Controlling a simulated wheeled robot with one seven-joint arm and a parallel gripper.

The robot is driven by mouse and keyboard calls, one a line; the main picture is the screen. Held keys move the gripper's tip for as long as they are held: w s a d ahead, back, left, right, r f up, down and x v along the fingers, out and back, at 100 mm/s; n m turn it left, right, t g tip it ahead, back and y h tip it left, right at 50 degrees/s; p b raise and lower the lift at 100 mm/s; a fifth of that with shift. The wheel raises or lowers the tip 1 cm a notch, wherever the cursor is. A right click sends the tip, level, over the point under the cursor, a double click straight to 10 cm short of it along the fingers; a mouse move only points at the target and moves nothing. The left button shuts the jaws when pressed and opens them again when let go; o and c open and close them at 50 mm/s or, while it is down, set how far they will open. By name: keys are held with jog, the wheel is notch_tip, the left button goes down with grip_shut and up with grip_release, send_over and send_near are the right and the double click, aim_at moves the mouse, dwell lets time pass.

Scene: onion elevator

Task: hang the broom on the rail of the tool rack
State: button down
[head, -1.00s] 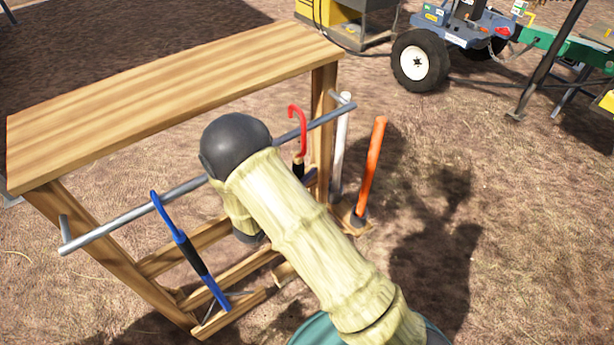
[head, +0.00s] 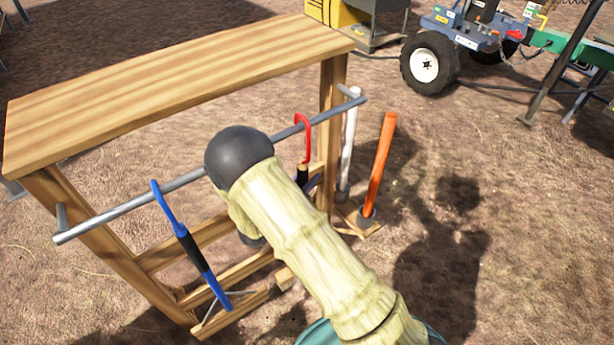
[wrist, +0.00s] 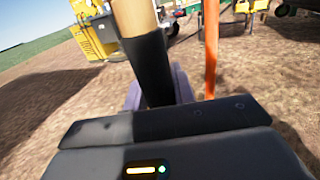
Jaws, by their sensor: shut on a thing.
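The tool rack (head: 170,72) is a wooden frame with a grey metal rail (head: 120,214) along its near side. In the wrist view my gripper (wrist: 157,92) is shut on the black sleeve of an upright tan handle, which I take as the broom (wrist: 152,62). In the head view my arm hides most of the gripper and broom. A red hook (head: 304,128) shows at the rail beside my arm, above a dark sleeve. It seems to be the broom's top; I cannot tell if it bears on the rail. The broom's lower end is hidden.
A blue hooked tool (head: 190,245) with a black grip hangs on the rail's left part. A white tube (head: 348,145) and an orange tube (head: 381,165) stand just right of the rack. A wheeled machine (head: 430,60) stands at the back right. The ground right of the tubes is clear.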

jog(key=shift+f, duration=0.15)
jog(key=c, duration=1.1)
grip_release()
jog(key=v, duration=1.7)
jog(key=shift+s+a+p, duration=0.15)
jog(key=shift+s+p, duration=0.05)
jog(key=shift+p, duration=0.2)
